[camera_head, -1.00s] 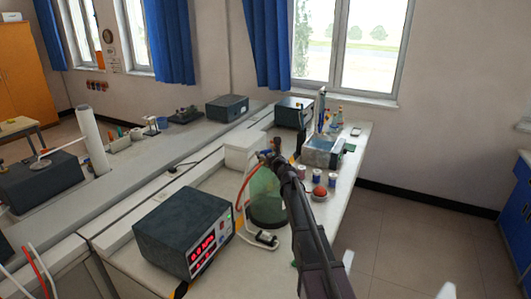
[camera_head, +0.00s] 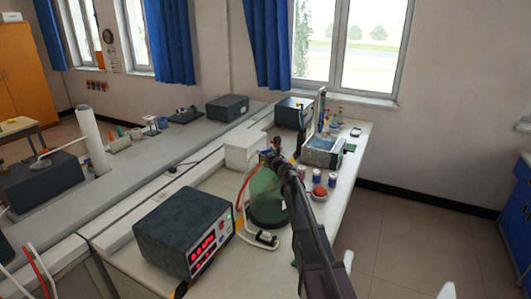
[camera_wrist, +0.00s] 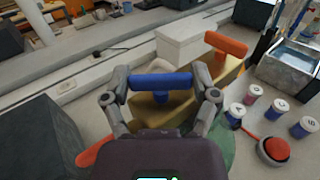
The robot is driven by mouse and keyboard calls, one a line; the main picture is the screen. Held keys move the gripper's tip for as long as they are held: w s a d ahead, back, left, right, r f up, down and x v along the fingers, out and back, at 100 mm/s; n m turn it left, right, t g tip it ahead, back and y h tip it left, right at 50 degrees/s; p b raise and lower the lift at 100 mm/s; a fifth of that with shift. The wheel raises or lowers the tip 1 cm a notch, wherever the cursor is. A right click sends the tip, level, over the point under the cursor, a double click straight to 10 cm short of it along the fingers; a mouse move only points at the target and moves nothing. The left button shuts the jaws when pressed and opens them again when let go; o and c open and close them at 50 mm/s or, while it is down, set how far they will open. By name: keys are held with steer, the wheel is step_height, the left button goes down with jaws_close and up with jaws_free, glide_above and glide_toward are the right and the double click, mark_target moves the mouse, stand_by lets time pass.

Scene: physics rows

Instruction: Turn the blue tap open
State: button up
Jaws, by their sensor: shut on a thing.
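The blue tap (camera_wrist: 178,80) is a bar-shaped handle on a brass-coloured body (camera_wrist: 160,110), in the middle of the wrist view. My gripper (camera_wrist: 161,88) is shut on it, with one finger at each end of the bar. In the head view my gripper (camera_head: 272,158) is at the top of the green glass vessel (camera_head: 266,200), and the arm hides most of the tap there. An orange tap handle (camera_wrist: 225,44) is just beyond the blue one, and another orange handle (camera_wrist: 95,151) shows at lower left.
A white box (camera_head: 243,152) is behind the vessel. A metal-walled bath (camera_head: 322,153) stands farther back.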

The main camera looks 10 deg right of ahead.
steer(key=shift+w+n+y, duration=0.1)
steer(key=shift+n+y, duration=0.2)
steer(key=shift+y, duration=0.2)
steer(key=n+g+y, duration=0.2)
steer(key=y, duration=0.1)
steer(key=n+g+y, duration=0.2)
steer(key=y, duration=0.1)
steer(key=shift+w+d+n, duration=0.15)
steer(key=shift+n, duration=0.25)
steer(key=shift+n+g+y, duration=1.1)
steer(key=shift+g+y, duration=0.2)
steer(key=shift+y, duration=0.1)
steer(key=o, duration=1)
steer(key=shift+s, duration=0.2)
steer(key=shift+s, duration=0.1)
steer(key=v, duration=1.1)
steer(key=shift+d, duration=0.4)
